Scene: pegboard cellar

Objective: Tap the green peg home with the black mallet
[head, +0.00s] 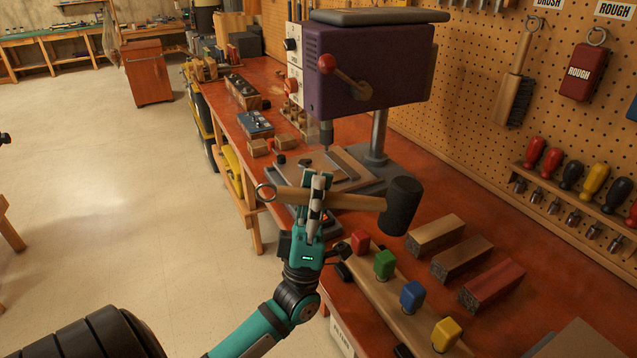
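My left gripper (318,188) is shut on the wooden handle of the black mallet (401,207) and holds it above the bench. The handle lies roughly level across the fingers, its ring end to the left and the black head to the right. The head appears above and a little right of the green peg (384,261) in the picture, apart from it. The green peg stands in a wooden beam (393,308), between a red peg (360,240) and a blue peg (412,296). How deep it sits is hard to tell. My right gripper is not in view.
A yellow peg (446,333) stands at the beam's near end. Three blocks (462,260) lie right of the pegs. A purple drill press (365,70) stands behind the mallet. A pegboard (470,120) with brushes and screwdrivers borders the bench on the right. Open floor (120,220) lies left.

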